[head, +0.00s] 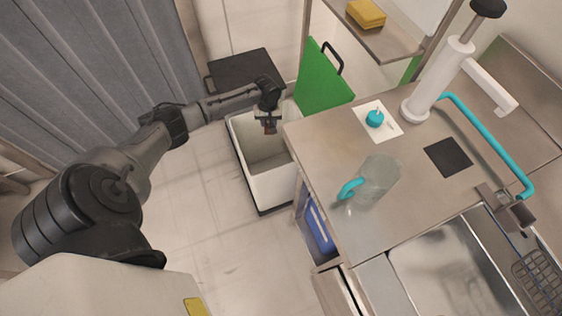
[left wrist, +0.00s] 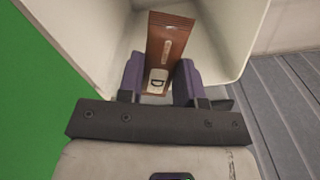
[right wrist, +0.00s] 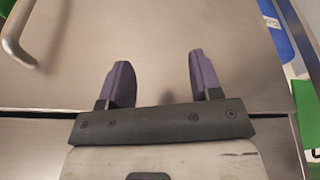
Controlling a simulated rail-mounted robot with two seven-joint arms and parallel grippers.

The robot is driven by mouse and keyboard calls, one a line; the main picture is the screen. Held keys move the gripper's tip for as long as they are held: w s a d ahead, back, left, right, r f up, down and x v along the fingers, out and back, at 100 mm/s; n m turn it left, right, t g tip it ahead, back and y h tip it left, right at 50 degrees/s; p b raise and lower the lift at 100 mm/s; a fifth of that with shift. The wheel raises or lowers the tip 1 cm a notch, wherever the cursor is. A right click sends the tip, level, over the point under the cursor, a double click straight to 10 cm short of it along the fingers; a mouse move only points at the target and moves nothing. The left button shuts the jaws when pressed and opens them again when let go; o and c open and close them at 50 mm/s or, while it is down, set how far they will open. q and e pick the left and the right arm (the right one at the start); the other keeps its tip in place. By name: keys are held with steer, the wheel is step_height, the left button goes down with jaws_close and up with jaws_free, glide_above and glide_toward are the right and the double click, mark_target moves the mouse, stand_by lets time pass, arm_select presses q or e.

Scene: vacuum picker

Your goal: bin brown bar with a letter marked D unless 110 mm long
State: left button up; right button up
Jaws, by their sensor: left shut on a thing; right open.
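My left gripper (head: 268,119) is shut on a brown bar (left wrist: 168,45) and holds it over the open white bin (head: 270,187). In the left wrist view the bar stands between the two purple fingers, with a white label (left wrist: 157,80) that carries a letter D. The bar's far end points into the bin. Its lower end is hidden by the gripper, and no length can be read. In the head view only a small brown bit of the bar shows. My right gripper (right wrist: 160,80) is open and empty above a metal surface.
A steel counter (head: 310,150) beside the bin holds a clear jug (head: 378,178) with a teal handle, a white pump cylinder (head: 440,80) and a black square (head: 447,157). A yellow sponge (head: 366,13) lies on a shelf.

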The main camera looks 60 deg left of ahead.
arm_select(q)
steer(key=shift+s+f+b, duration=0.15)
steer(key=shift+f+b, duration=0.25)
steer(key=shift+f, duration=0.05)
step_height(320, 180, down, 5)
steer(key=b, duration=0.6)
steer(key=shift+s+a+f+b, duration=0.1)
steer(key=shift+s+b, duration=0.05)
steer(key=shift+b, duration=0.2)
steer(key=o, duration=1.1)
steer(key=shift+c, duration=0.2)
